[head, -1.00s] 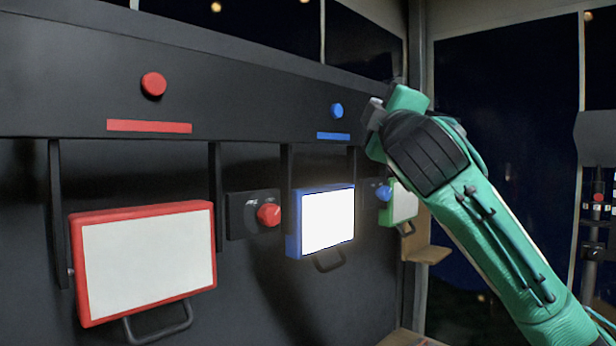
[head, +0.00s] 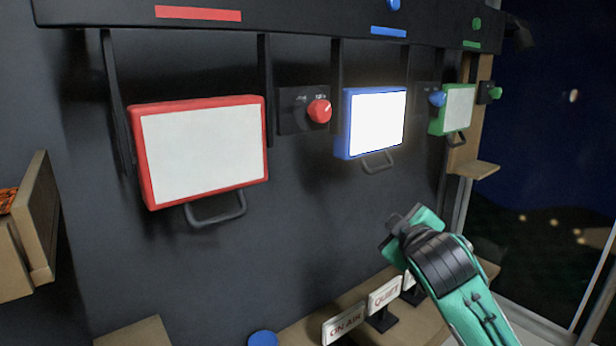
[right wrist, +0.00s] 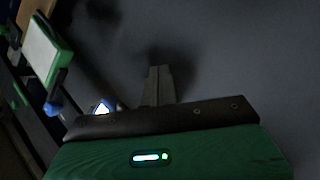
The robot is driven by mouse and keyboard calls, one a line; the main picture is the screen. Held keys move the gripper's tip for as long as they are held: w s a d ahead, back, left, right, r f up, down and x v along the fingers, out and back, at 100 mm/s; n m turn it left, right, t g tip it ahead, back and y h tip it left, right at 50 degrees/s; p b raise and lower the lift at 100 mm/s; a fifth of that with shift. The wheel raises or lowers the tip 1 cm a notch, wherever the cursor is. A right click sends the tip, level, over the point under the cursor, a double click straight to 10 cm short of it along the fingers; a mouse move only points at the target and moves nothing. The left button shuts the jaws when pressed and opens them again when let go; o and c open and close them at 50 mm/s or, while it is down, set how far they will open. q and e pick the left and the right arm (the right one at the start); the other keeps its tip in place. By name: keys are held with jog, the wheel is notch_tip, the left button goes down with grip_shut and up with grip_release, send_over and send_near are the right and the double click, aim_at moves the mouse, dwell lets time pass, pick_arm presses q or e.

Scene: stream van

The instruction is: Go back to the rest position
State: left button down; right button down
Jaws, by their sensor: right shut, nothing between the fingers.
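My right gripper (head: 400,225) is in the head view, on the green right arm that comes in from the lower right. It is in front of the dark wall, below the lit blue-framed panel (head: 375,120) and apart from it. In the right wrist view the gripper's fingers (right wrist: 158,85) are together with nothing between them. My left gripper is in neither view.
A red-framed panel (head: 205,150) is unlit at left; a green-framed panel (head: 458,108) hangs at right. A red knob (head: 319,111) and a blue knob (head: 437,99) sit between panels. Small signs (head: 345,324) stand on a wooden shelf (head: 300,330) below.

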jog(key=s+d+f+m+g, duration=0.1)
jog(key=s+f+g, duration=0.1)
jog(key=s+f, duration=0.5)
jog(key=s+f+m+g, duration=0.2)
jog(key=s+f, duration=0.2)
jog(key=f, duration=0.8)
jog(key=s+d+f+m+g, duration=0.1)
jog(key=s+f+g, duration=0.1)
jog(key=s+f, duration=0.5)
jog(key=s+d+f+m+g, duration=0.25)
jog(key=s+f, duration=0.45)
jog(key=s, duration=0.4)
jog(key=s+d+f+m+g, duration=0.15)
jog(key=s+f+g, duration=0.25)
jog(key=s+f, duration=0.45)
notch_tip(320, 180, down, 36)
jog(key=s+b, duration=0.3)
jog(key=b, duration=0.2)
jog(key=s+d+f+g+b, duration=0.1)
jog(key=s+f+b, duration=0.1)
jog(key=s+f, duration=0.7)
jog(key=s+d+f+g+b, duration=0.1)
jog(key=s+f+b, duration=0.1)
jog(key=s+f, duration=0.7)
notch_tip(320, 180, down, 5)
jog(key=shift+s+d+r+h, duration=0.1)
jog(key=shift+s+d+h, duration=0.15)
jog(key=shift+d+h, duration=0.15)
